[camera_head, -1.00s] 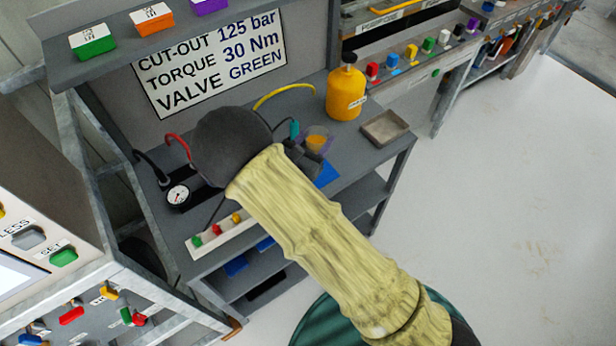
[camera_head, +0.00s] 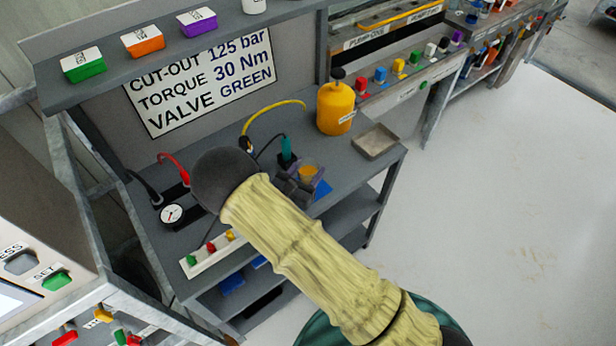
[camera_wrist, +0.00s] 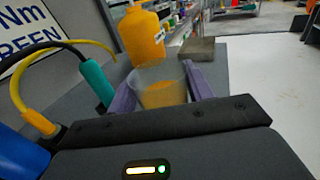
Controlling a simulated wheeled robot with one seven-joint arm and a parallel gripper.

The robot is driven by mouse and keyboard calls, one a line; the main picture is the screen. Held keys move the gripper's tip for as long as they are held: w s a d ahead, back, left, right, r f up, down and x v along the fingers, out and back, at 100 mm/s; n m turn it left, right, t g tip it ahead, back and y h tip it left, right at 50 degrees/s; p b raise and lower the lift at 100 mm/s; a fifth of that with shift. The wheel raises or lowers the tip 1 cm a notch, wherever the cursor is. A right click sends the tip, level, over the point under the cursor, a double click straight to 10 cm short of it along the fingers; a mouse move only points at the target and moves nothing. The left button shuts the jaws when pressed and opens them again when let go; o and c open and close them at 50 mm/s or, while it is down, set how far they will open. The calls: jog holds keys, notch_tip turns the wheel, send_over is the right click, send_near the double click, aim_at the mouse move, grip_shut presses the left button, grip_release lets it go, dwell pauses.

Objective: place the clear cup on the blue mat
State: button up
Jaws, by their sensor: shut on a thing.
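The clear cup (camera_wrist: 160,84) holds something orange-yellow and sits between the purple-grey fingers of my gripper (camera_wrist: 166,90) in the wrist view. The cup also shows in the head view (camera_head: 308,173), at the end of my arm over the bench. My gripper (camera_head: 300,180) is shut on the cup. I cannot tell whether the cup touches the mat.
A yellow bottle (camera_head: 336,106) and a grey tray (camera_head: 376,141) stand behind and right of the cup. A teal-handled thing (camera_head: 286,150) and a yellow hose (camera_head: 270,108) are close on the left. A gauge (camera_head: 172,214) lies at the bench's left.

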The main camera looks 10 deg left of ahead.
aim_at(308, 178)
jog(key=shift+f, duration=1.8)
jog(key=shift+f, duration=0.15)
jog(key=o, duration=1.1)
jog(key=b+v, duration=0.1)
jog(key=v, duration=1.1)
jog(key=shift+b, duration=0.35)
jog(key=shift+d, duration=0.1)
